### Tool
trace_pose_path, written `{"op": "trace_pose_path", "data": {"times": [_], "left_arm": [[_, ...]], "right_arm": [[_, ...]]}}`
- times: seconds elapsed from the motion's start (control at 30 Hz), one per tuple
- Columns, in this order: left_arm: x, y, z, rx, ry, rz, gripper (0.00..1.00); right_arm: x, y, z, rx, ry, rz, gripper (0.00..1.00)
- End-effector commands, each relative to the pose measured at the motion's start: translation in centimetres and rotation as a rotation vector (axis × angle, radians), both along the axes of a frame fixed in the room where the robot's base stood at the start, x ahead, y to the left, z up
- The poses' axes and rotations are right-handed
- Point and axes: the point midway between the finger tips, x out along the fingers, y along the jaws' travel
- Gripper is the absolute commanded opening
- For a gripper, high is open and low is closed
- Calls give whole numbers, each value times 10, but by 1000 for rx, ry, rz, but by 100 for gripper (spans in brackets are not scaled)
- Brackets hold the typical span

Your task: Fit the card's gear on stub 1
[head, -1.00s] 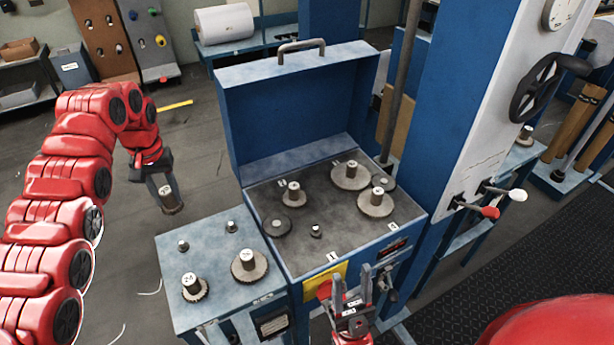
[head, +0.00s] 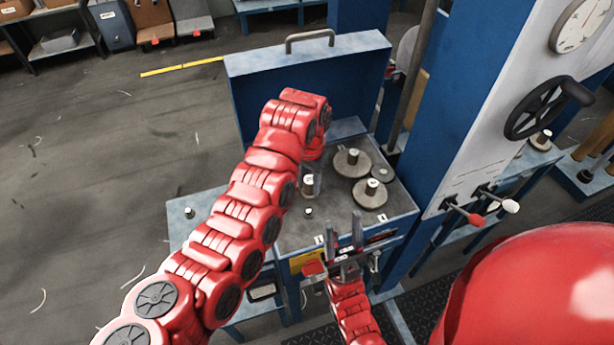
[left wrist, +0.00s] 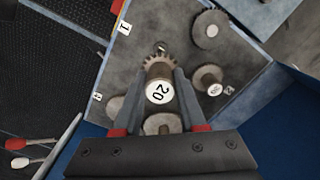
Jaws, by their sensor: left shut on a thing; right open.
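My left gripper (left wrist: 160,88) is shut on a small toothed gear (left wrist: 159,70) whose white hub top reads 20. In the head view it hangs over the gear box (head: 405,222), partly hidden by my own arm. Stub 1 (head: 308,212) stands bare by the front label 1. In the left wrist view, its tip (left wrist: 160,48) shows just past the held gear, near label 1 (left wrist: 124,28); whether they touch I cannot tell. The gear is not seen seated. My right gripper (head: 345,232) is open and empty, fingers up, before the box front.
Two large gears (head: 370,195) (head: 352,163) and a small dark gear (head: 382,174) occupy the box's right side. Another gear (left wrist: 208,78) sits by label 2. The raised lid (head: 240,90) stands behind. The blue column (head: 430,120) with levers is at right.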

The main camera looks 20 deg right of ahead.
Motion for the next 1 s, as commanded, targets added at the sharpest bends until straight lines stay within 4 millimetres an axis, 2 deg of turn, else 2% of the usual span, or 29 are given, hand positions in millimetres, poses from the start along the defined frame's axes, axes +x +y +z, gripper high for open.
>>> {"op": "trace_pose_path", "data": {"times": [0.37, 0.87, 1.0], "left_arm": [[1, 1, -22, 1, -1, 2, 0], [0, 1, -68, 2, 1, 2, 0], [1, 1, -66, 0, -1, 3, 0]], "right_arm": [[0, 0, 1, 0, 0, 0, 49], [0, 0, -5, 0, 0, 0, 49], [0, 0, -4, 0, 0, 0, 49]]}}
